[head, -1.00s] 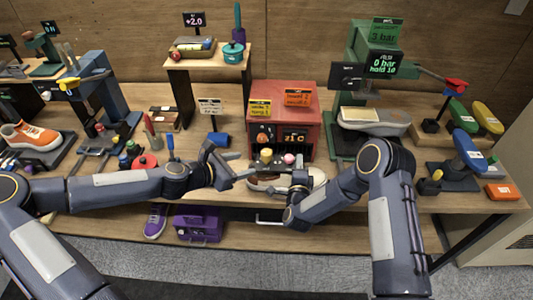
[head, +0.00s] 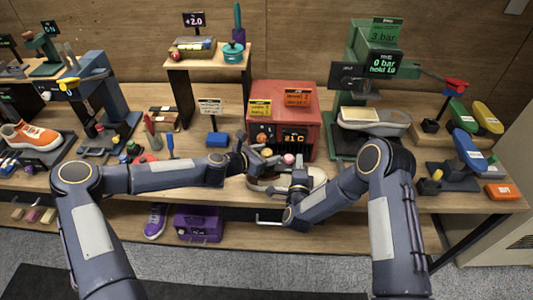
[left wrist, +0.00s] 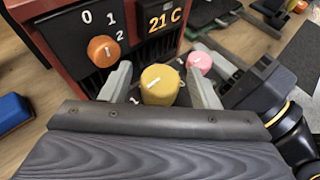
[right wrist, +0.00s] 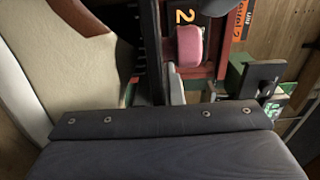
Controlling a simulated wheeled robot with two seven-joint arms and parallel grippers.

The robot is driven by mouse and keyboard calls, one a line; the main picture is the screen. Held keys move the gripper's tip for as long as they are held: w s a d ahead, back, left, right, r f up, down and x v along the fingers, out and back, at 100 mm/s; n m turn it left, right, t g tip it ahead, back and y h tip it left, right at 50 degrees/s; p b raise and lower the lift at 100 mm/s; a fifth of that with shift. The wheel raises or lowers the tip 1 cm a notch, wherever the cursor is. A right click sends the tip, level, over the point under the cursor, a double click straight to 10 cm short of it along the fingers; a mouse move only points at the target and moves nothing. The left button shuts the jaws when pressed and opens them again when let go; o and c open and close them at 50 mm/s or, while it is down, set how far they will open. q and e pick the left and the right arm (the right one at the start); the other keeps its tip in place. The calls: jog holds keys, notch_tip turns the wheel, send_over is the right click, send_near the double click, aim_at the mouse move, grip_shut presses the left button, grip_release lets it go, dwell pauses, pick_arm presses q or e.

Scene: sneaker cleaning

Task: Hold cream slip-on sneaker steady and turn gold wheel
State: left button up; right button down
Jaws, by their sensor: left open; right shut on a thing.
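The gold wheel (left wrist: 161,85) is a yellow knob with a white mark on the front of a red box. My left gripper (left wrist: 160,72) is open, with one finger on each side of the wheel; I cannot tell whether they touch it. In the head view, the left gripper (head: 256,161) is at the box's front. The cream slip-on sneaker (head: 318,176) lies in front of the box, partly covered by my arms. My right gripper (head: 299,180) is shut on it. The sneaker's pale side (right wrist: 65,70) fills the left of the right wrist view.
The red box (head: 304,125) also has an orange knob (left wrist: 103,51) marked 0, 1, 2, a pink knob (left wrist: 199,62) and a display reading 21 C. A blue block (head: 217,139) lies left of the box. A green press (head: 375,60) stands to the right.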

pick_arm(q)
jog(key=c, duration=1)
jog(key=shift+o, duration=0.2)
jog(key=shift+w, duration=0.1)
jog(key=m+g+h, duration=0.2)
jog(key=m, duration=0.1)
jog(key=shift+g, duration=0.4)
jog(key=m+g+h, duration=0.1)
jog(key=m+g, duration=0.2)
jog(key=shift+w+m+g+h, duration=0.1)
jog(key=shift+m+g+h, duration=0.2)
jog(key=shift+g, duration=0.1)
jog(key=m+g, duration=0.5)
jog(key=g, duration=0.1)
jog(key=shift+f+m+g, duration=0.1)
jog(key=shift+m+g, duration=0.3)
